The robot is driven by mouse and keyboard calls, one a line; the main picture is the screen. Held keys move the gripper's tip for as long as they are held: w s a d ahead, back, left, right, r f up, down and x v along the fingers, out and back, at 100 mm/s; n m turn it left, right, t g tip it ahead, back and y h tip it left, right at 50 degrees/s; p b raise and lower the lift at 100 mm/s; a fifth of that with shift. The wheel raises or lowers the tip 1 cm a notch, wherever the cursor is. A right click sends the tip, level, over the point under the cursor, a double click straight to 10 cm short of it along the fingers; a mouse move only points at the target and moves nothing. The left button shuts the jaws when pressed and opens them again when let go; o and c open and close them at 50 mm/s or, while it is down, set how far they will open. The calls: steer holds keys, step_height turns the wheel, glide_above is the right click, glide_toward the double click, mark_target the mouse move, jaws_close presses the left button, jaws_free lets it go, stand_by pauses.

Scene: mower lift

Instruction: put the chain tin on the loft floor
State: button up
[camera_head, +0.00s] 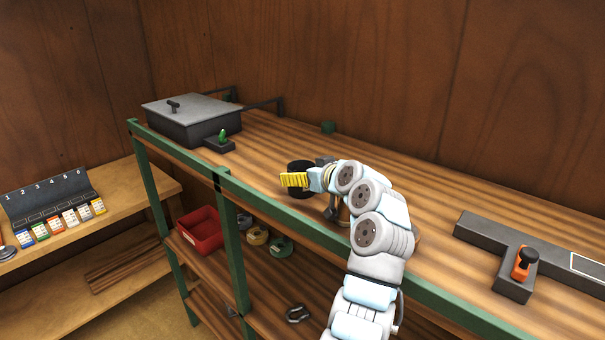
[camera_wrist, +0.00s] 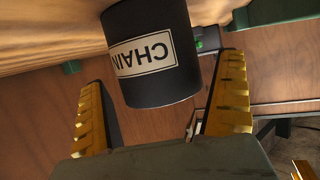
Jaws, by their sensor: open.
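The chain tin is a black cylinder with a white label reading CHAIN. In the wrist view the tin (camera_wrist: 178,85) sits between the tips of my two yellow-padded fingers, with a gap on each side. In the head view the tin (camera_head: 299,165) stands on the wooden top board (camera_head: 285,140), partly hidden behind my gripper (camera_head: 296,180). My gripper is open, level with the tin and on its near side in that view. I cannot tell which surface is the loft floor.
A grey lidded box (camera_head: 192,118) stands at the board's left end, with a green-knobbed block (camera_head: 222,140) beside it. A dark T-shaped fixture with an orange lever (camera_head: 522,262) lies at right. A red bin (camera_head: 200,230) sits on the shelf below. A green rail edges the board.

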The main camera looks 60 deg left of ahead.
steer(key=b+v, duration=0.2)
steer(key=v, duration=0.9)
stand_by(0.3)
